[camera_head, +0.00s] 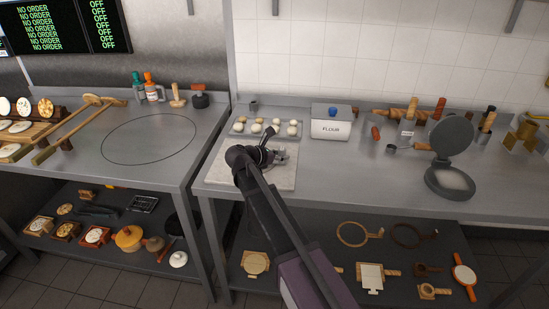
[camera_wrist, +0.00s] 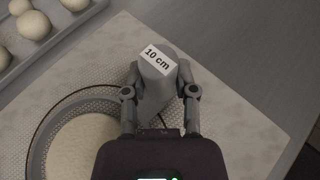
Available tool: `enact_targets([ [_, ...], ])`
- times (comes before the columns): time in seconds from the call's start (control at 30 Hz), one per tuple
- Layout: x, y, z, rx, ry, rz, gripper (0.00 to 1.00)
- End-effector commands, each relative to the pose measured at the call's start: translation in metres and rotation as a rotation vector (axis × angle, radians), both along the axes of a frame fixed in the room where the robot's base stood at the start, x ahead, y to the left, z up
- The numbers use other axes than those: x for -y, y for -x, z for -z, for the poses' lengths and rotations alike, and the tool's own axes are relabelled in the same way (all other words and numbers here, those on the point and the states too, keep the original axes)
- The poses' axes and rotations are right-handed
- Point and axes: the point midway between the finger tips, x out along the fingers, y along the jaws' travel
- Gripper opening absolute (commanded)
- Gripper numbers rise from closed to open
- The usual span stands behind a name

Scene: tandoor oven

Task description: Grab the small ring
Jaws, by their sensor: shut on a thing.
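The small ring (camera_wrist: 42,136) is a grey band with a grey tab marked "10 cm" (camera_wrist: 157,62). In the wrist view it lies around a pale flat dough round (camera_wrist: 80,143) at the lower left. My gripper (camera_wrist: 160,78) is shut on the tab, one finger on each side. My own wrist housing hides the ring's lower part. In the head view my gripper (camera_head: 277,156) is low over the pale board (camera_head: 222,174); the ring is too small and covered there to make out clearly.
A tray of dough balls (camera_head: 236,127) stands just behind the board. A flour box (camera_head: 331,124) is behind and right. A round press (camera_head: 450,185) stands open further right. The counter between board and press is mostly clear. Two hoops (camera_head: 352,235) with handles lie on the shelf below.

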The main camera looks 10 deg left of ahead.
Motion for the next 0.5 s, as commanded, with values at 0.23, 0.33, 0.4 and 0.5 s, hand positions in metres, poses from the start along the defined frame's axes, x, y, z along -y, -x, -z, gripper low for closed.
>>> enact_targets([
  [0.23,0.0,0.0,-0.001,-0.001,-0.001,0.0,0.0],
  [0.33,0.0,0.0,-0.004,0.0,0.0,0.0,0.0],
  [0.4,0.0,0.0,-0.007,0.0,0.0,0.0,0.0],
  [0.5,0.0,0.0,-0.013,0.0,0.0,0.0,0.0],
])
